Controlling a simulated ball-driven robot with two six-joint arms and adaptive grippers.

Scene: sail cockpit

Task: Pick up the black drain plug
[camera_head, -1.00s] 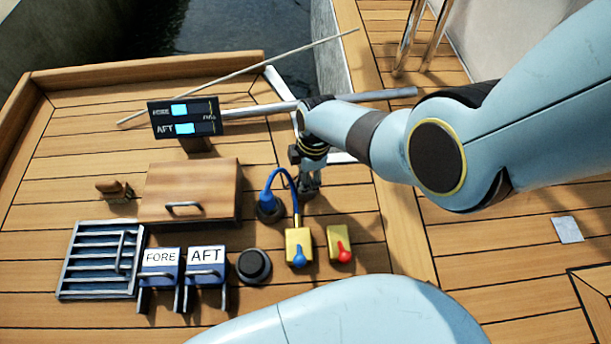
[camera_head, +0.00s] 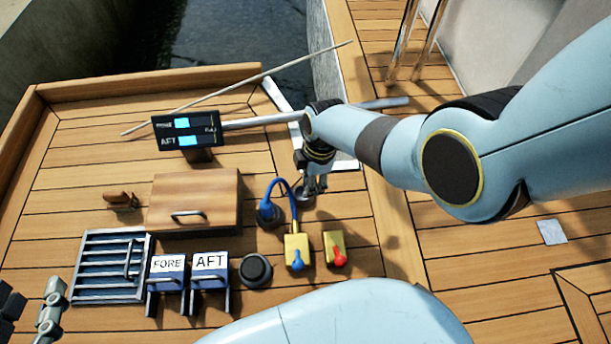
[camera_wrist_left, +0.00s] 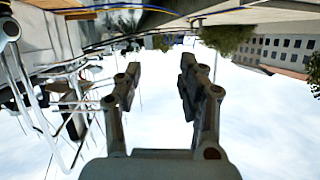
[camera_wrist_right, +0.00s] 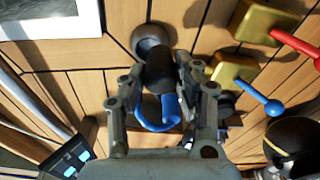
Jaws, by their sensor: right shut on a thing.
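The black drain plug (camera_wrist_right: 159,70) shows in the right wrist view as a dark cylinder between my right fingertips. Its far end meets a dark round drain fitting (camera_wrist_right: 152,40) in the deck; I cannot tell whether it is still seated there. My right gripper (camera_wrist_right: 155,82) is shut on the plug. In the head view my right gripper (camera_head: 315,185) points down at the deck behind the yellow valves, and the plug is mostly hidden there. My left gripper (camera_head: 33,305) is at the lower left edge. In the left wrist view it (camera_wrist_left: 158,78) is open and empty.
The blue hose (camera_head: 283,183) arches beside my right gripper. The yellow valves with blue (camera_head: 296,247) and red (camera_head: 335,247) handles stand in front. A black round knob (camera_head: 256,270), FORE and AFT levers (camera_head: 209,262), a grating (camera_head: 105,285), a wooden box (camera_head: 195,195) and a display (camera_head: 188,130) stand left.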

